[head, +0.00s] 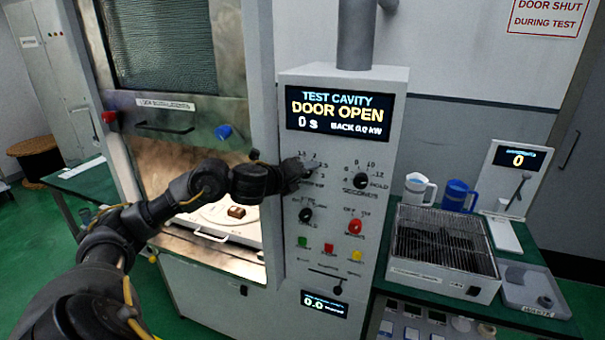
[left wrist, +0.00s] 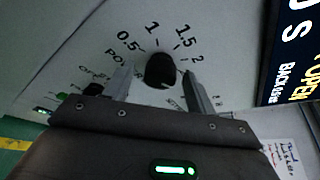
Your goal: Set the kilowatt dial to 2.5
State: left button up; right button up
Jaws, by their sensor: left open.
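The kilowatt dial is a black round knob (left wrist: 160,70) on the pale panel in the left wrist view. The marks 0.5, 1, 1.5 and 2 show around it; the mark 2.5 is not readable there. Its pointer direction is too dark to tell. My left gripper (left wrist: 158,82) is open, with one finger on each side of the knob; I cannot tell whether they touch it. In the head view my left gripper (head: 302,170) is at the upper left dial and hides most of it. The display (head: 338,113) reads DOOR OPEN, 0 s and 0.0 kW. My right gripper is not in view.
The seconds dial (head: 361,181) is just right of my gripper. Another dial (head: 305,215), a red knob (head: 355,227) and small coloured buttons sit below. The open cavity (head: 195,170) with a brown block (head: 237,211) is left. A wire rack (head: 442,240) stands right.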

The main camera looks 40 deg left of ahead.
pick_arm(q)
jog(key=shift+s, duration=0.1)
jog(key=b+v, duration=0.6)
jog(key=v, duration=0.4)
jog(key=shift+s, duration=0.35)
jog(key=shift+r, duration=0.1)
